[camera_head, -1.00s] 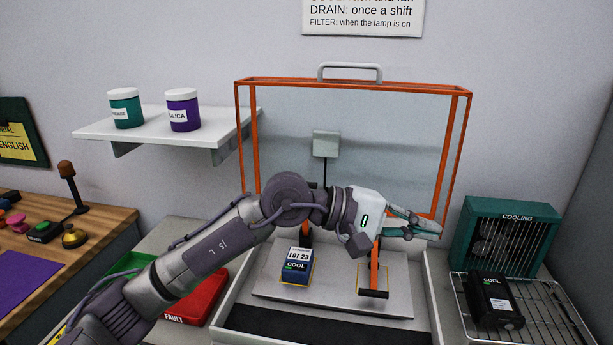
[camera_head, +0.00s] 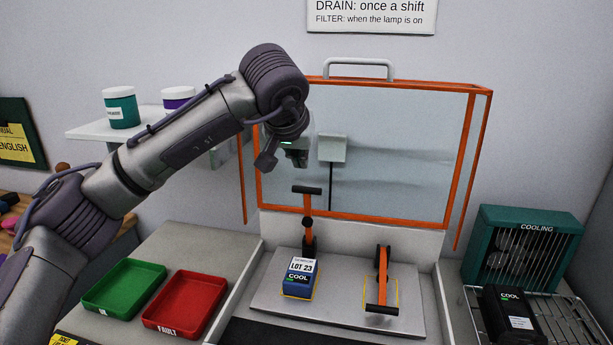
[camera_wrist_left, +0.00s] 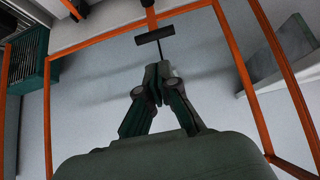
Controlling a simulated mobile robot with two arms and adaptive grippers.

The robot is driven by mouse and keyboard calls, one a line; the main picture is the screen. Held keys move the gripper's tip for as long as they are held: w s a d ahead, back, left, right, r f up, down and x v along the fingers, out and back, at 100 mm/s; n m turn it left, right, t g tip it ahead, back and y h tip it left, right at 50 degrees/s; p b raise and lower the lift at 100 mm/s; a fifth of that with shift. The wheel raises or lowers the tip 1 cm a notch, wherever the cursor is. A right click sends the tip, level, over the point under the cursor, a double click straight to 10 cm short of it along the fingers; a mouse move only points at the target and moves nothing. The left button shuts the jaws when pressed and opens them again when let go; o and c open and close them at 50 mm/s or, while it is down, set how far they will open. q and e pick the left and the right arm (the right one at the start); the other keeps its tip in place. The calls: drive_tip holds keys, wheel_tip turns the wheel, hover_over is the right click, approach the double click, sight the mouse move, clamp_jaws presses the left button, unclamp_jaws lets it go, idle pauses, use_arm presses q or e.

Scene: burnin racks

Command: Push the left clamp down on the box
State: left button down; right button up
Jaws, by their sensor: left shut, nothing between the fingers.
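The left clamp (camera_head: 307,216) stands upright behind the blue box, its orange lever raised with a black crossbar on top. The blue box (camera_head: 299,280), labelled LOT 23 and COOL, sits on the grey plate (camera_head: 345,316). The right clamp (camera_head: 381,279) is beside it, its black bar low over a yellow-outlined spot. My left gripper (camera_head: 298,158) is above the left clamp's crossbar, apart from it in the head view, and mostly hidden by its own wrist. In the left wrist view its fingers (camera_wrist_left: 157,72) are shut and empty, with the crossbar (camera_wrist_left: 155,36) just beyond the tips. My right gripper is not in view.
An orange-framed clear hood (camera_head: 390,86) stands open behind the plate. Green (camera_head: 124,288) and red (camera_head: 182,304) trays lie at the left. A cooling unit (camera_head: 518,250) and a rack holding a black box (camera_head: 511,311) are at the right.

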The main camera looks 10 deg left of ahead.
sight(307, 200)
use_arm(q)
drive_tip(key=p+x, duration=0.2)
drive_tip(key=x, duration=0.8)
drive_tip(key=shift+f, duration=0.1)
drive_tip(key=shift+s, duration=0.1)
